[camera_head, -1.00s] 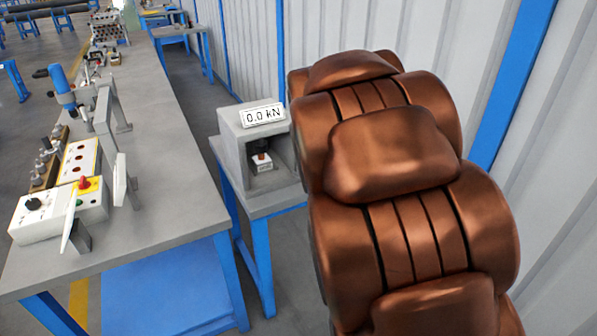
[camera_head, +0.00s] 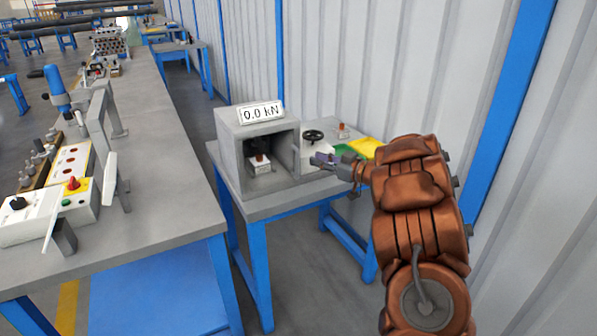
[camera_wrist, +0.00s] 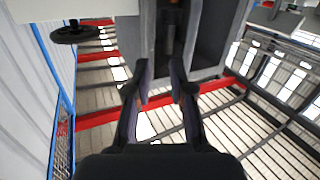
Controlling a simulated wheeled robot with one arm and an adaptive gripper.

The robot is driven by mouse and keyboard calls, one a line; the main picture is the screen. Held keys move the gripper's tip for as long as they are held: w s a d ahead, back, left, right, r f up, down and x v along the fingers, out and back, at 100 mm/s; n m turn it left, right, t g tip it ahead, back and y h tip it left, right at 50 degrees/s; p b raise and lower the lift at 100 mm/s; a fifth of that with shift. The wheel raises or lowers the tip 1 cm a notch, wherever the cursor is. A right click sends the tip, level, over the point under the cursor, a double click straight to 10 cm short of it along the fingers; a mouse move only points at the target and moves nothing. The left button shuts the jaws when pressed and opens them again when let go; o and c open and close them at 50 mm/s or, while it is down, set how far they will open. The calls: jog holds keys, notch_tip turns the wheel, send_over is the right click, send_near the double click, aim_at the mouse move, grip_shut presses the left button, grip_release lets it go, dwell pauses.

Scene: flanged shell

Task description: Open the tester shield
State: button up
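The tester (camera_head: 232,150) is a grey box with a "0.0 kN" display (camera_head: 261,112) on top. Its dark opening shows a small white block with a reddish top (camera_head: 259,163) inside. I cannot make out a separate shield panel; it may be clear or edge-on. My gripper (camera_head: 322,160) is just right of the tester's front, apparently empty. In the wrist view my gripper (camera_wrist: 160,68) has its two dark fingers spread apart, pointing toward the grey tester (camera_wrist: 198,72) and its dark recesses. Whether a fingertip touches it cannot be told.
The tester stands on a grey table with blue legs (camera_head: 262,205). A long bench (camera_head: 150,190) is left. A corrugated wall (camera_head: 345,60) closes the back.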

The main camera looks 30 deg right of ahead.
aim_at(298, 165)
jog(key=w+a+y, duration=0.1)
jog(key=w+a+f+y, duration=0.1)
jog(key=a, duration=0.1)
jog(key=w+a+f+y, duration=0.1)
jog(key=w+a, duration=0.1)
jog(key=shift+w+a+n, duration=0.1)
jog(key=shift+a+n, duration=0.1)
jog(key=shift+n, duration=0.2)
dwell(0.4)
grip_shut()
jog(key=shift+d, duration=0.2)
jog(key=shift+a, duration=0.15)
